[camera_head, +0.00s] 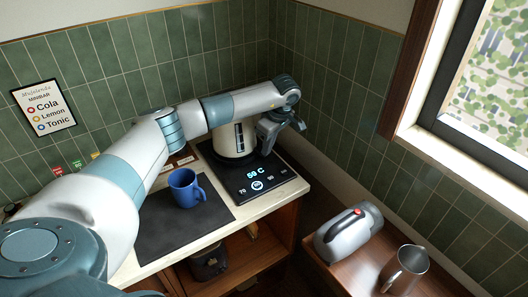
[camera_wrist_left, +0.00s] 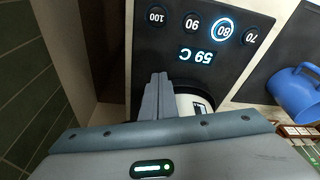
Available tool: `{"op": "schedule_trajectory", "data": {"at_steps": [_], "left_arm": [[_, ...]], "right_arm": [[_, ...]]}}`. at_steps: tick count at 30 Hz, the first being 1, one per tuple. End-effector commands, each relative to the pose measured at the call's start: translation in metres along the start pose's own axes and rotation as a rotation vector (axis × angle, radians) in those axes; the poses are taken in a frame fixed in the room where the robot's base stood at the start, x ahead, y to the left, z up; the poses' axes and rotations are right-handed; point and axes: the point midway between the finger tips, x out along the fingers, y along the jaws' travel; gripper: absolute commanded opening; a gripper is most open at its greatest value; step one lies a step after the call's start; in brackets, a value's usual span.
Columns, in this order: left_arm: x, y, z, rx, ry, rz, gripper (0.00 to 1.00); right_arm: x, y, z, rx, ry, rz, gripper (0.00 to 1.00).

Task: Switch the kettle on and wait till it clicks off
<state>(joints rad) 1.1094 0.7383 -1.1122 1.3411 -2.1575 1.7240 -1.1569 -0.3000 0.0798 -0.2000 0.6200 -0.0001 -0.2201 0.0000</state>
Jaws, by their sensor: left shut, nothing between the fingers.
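The cream kettle (camera_head: 228,143) stands on a black base (camera_head: 260,187) on the counter, partly hidden behind my left arm. Its pale side with a dark-edged window also shows in the wrist view (camera_wrist_left: 190,103). The base display reads 59 C, and a lit ring surrounds the 80 mark (camera_wrist_left: 222,28). My left gripper (camera_head: 267,147) is shut and empty, pointing down at the right side of the kettle. Its closed fingers (camera_wrist_left: 157,95) appear beside the kettle over the base; I cannot tell whether they touch anything. My right gripper is not in view.
A blue mug (camera_head: 184,188) stands on a dark mat (camera_head: 160,235) left of the base. A silver vessel (camera_head: 345,240) with a red spot and a metal jug (camera_head: 404,270) are on a lower wooden surface at right. Tiled walls close off the corner.

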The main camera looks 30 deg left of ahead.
Motion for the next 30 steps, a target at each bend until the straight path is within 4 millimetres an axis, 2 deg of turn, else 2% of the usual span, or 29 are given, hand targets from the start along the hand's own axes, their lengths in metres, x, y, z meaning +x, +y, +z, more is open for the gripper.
{"op": "schedule_trajectory", "data": {"at_steps": [9, 22, 26, 30], "left_arm": [[-0.016, 0.0, 0.025, 0.002, 0.0, 0.0, 0.0], [-0.019, 0.001, 0.025, 0.001, 0.0, 0.001, 0.0], [-0.027, 0.001, 0.025, 0.0, 0.0, 0.003, 0.0], [-0.043, 0.001, 0.025, 0.002, 0.0, 0.004, 0.0]], "right_arm": [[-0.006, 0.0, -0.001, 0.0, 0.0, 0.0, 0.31], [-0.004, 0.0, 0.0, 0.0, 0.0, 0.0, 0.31], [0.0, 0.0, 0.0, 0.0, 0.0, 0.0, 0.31], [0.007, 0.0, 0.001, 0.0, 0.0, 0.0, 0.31]]}}
